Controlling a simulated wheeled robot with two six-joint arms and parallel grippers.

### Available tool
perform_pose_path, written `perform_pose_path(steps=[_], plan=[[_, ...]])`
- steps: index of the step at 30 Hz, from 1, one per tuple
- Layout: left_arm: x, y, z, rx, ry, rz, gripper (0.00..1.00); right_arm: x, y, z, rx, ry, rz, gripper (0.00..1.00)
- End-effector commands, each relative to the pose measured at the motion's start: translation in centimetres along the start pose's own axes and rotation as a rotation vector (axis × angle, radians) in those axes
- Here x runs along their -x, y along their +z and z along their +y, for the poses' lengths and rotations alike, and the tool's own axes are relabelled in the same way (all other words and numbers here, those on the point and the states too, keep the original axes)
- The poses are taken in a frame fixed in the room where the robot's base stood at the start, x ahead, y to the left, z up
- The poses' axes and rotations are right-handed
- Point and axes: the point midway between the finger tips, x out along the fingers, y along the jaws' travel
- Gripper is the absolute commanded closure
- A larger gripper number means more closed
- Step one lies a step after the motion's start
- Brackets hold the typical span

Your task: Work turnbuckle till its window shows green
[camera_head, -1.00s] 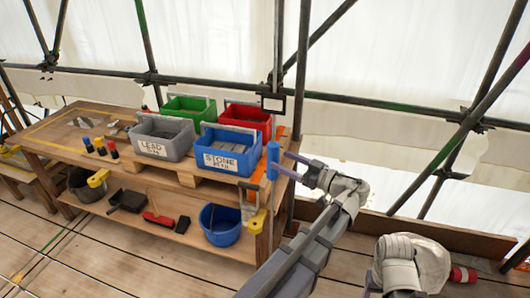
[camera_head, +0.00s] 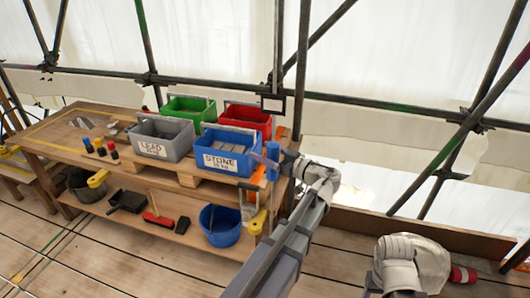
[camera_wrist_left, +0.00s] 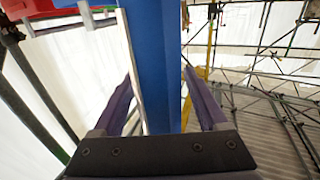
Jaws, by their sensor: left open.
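A blue upright body (camera_head: 273,152), which I take to be the turnbuckle, stands at the right end of the workbench in the head view. In the left wrist view the blue body (camera_wrist_left: 152,45) rises tall between my fingers. My left gripper (camera_head: 268,161) is open, with its purple fingers on either side of the blue body. In the left wrist view the left gripper (camera_wrist_left: 158,88) shows a gap around it, so it does not look clamped. No coloured window can be made out on the turnbuckle.
A blue bin (camera_head: 226,165) marked STONE stands close left of the turnbuckle. A grey bin (camera_head: 163,150) marked LEAD, a green bin (camera_head: 188,112) and a red bin (camera_head: 247,124) are near it. A dark scaffold pole (camera_head: 301,75) rises just right of the bench.

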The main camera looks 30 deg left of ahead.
Motion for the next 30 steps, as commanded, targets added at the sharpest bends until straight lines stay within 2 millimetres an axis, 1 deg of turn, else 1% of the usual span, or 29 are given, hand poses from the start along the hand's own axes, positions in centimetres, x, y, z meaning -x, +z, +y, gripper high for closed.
perform_pose_path(steps=[5, 24, 25, 30], plan=[[0.01, 0.0, 0.0, 0.0, 0.0, 0.0, 0.25, 0.0, 0.0, 0.0, 0.0, 0.0, 0.0, 0.38], [0.03, 0.01, -0.02, 0.0, -0.001, 0.0, 0.97, 0.0, 0.0, 0.0, 0.0, 0.0, 0.0, 0.38], [0.03, 0.01, -0.02, 0.0, -0.001, 0.0, 1.0, 0.0, 0.0, 0.0, 0.0, 0.0, 0.0, 0.38], [0.03, 0.01, 0.0, 0.0, -0.003, 0.0, 1.0, 0.0, 0.0, 0.0, 0.0, 0.0, 0.0, 0.38]])
